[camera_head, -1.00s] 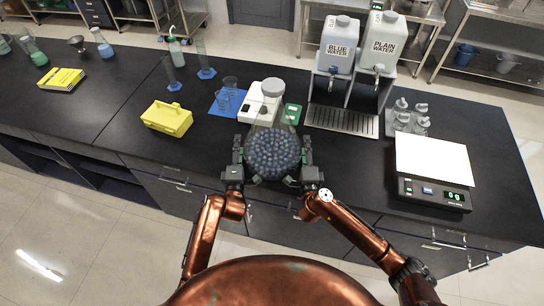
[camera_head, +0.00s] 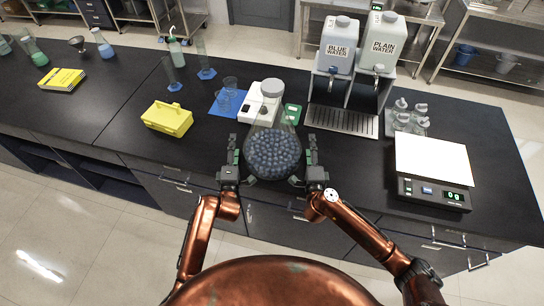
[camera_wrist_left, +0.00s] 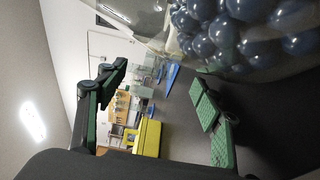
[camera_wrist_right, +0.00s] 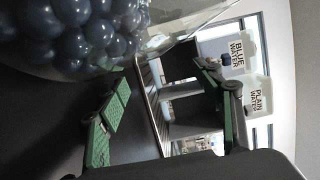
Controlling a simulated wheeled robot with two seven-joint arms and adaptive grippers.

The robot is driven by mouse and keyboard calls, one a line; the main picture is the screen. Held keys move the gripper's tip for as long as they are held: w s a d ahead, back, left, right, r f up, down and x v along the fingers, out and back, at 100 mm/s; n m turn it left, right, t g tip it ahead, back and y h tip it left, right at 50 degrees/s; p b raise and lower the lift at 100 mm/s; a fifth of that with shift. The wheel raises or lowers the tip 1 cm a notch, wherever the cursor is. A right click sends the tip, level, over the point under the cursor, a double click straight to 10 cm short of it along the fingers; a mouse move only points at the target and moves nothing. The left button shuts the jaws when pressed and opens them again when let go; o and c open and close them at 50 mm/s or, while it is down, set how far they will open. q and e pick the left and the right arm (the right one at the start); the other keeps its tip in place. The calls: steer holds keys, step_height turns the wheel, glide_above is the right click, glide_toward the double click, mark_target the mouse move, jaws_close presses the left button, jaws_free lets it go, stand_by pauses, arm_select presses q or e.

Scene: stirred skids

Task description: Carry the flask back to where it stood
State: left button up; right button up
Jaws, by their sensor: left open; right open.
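The flask (camera_head: 273,153) is a clear glass vessel filled with dark blue-grey balls. My left gripper (camera_head: 233,150) is open at the flask's left side, with a gap to the glass. My right gripper (camera_head: 312,151) is open at its right side, also apart from it. The flask also shows close up in the left wrist view (camera_wrist_left: 265,30) and the right wrist view (camera_wrist_right: 75,35). The flask's underside is hidden.
A blue mat (camera_head: 217,108) with a beaker (camera_head: 230,86) lies behind left, and a yellow case (camera_head: 167,118) stands left. A green pad (camera_head: 292,113) lies beside the stirrer. A balance (camera_head: 433,188) stands right, with small bottles (camera_head: 409,117) and a drip tray (camera_head: 341,121) behind.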

steer(key=shift+s, duration=0.2)
arm_select(q)
steer(key=s, duration=1.2)
arm_select(e)
steer(key=s, duration=1.1)
steer(key=shift+s+r, duration=0.1)
steer(key=shift+s, duration=0.2)
arm_select(q)
steer(key=shift+r, duration=0.1)
